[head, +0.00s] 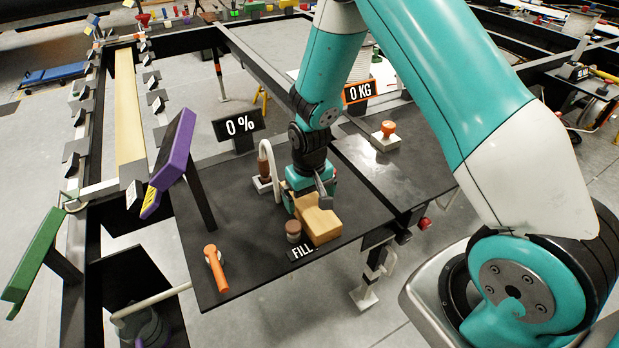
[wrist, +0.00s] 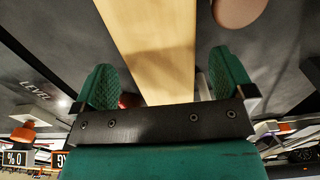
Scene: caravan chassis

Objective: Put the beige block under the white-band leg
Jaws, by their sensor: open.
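The beige block (head: 318,226) lies on the dark tabletop beside the FILL label. My gripper (head: 308,197) is open just behind the block, pointing down at its far end. In the wrist view the beige block (wrist: 155,45) runs between the two green fingers of my gripper (wrist: 163,82), with a gap visible at each side. A leg (head: 376,262) with a pale foot (head: 362,299) stands below the front right of the table. I cannot make out a white band on it. Another leg (head: 218,72) stands behind the table.
A brown round knob (head: 293,231) stands just left of the block, and an orange handle (head: 215,268) lies further left. An orange button (head: 388,129) is at the right. The table's left middle is clear.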

